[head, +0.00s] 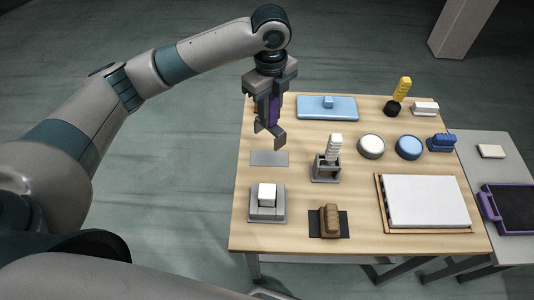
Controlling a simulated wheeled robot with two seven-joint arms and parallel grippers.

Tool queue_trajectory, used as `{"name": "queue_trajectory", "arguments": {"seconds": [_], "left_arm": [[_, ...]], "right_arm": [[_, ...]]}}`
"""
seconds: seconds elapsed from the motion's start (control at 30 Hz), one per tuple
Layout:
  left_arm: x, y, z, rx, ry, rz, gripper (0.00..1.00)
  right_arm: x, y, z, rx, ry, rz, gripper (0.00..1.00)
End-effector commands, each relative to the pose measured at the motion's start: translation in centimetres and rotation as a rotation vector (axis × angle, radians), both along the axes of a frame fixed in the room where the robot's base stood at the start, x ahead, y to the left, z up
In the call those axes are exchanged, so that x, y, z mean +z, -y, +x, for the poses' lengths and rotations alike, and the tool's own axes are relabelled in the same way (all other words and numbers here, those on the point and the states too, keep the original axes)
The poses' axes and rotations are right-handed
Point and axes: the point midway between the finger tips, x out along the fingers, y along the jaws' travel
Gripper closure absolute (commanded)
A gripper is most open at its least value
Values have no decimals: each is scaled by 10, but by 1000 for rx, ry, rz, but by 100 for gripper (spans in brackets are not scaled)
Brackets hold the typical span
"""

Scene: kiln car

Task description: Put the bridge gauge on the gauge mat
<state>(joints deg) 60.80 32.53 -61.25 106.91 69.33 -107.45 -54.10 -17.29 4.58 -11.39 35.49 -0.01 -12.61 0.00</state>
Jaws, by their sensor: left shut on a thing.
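My left gripper (271,104) is shut on the bridge gauge, which has a purple upright grip (274,109) and a dark grey lower part with two short legs. It holds the gauge above the left side of the wooden table. A flat, bare grey rectangle (269,158), which looks like the gauge mat, lies below and a little nearer in the picture. The gauge appears raised clear of it. The fingers partly hide the grip. My right gripper is not in view.
On the table (295,236) stand a grey holder (326,173) with a white piece, a white block on a grey base (267,213), a brown piece on a dark mat (344,230), a blue board (340,108), two round containers (371,146) and a white slab (426,201).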

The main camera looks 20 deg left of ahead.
Motion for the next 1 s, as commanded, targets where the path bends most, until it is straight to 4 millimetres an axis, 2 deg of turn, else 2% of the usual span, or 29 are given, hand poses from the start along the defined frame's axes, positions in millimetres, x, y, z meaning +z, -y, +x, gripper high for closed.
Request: {"name": "queue_trajectory", "arguments": {"seconds": [0.27, 0.6, 0.7, 1.0], "left_arm": [[-5, 0, 0, 2, -1, 0, 100], [-52, 0, 0, 2, -2, 1, 100], [-60, 0, 0, 3, -1, 0, 100], [-62, 0, 1, 2, 1, 0, 100]], "right_arm": [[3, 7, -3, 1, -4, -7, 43], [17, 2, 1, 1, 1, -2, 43], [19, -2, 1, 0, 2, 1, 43], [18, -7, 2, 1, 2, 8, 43]]}}
